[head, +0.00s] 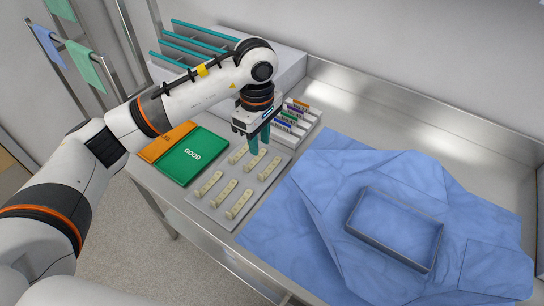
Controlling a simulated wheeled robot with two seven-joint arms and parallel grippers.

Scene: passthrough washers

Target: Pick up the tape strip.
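Several beige strips with small dark marks lie in rows on a pale grey tray (232,229). They look like tape strips, and I cannot tell which one the task means. One strip (255,161) is in the back row, right beneath my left gripper (260,151). The gripper points down with two teal fingers that look slightly apart. The fingertips are close to the back strips and hide part of them. I cannot tell whether they touch one. No strip shows lifted. My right gripper is not in view.
A green panel marked GOOD (193,155) and an orange one (163,142) lie left of the tray. A rack with coloured labels (291,120) stands behind. Blue cloth (320,180) with a shallow rectangular metal-rimmed tray (392,261) covers the right.

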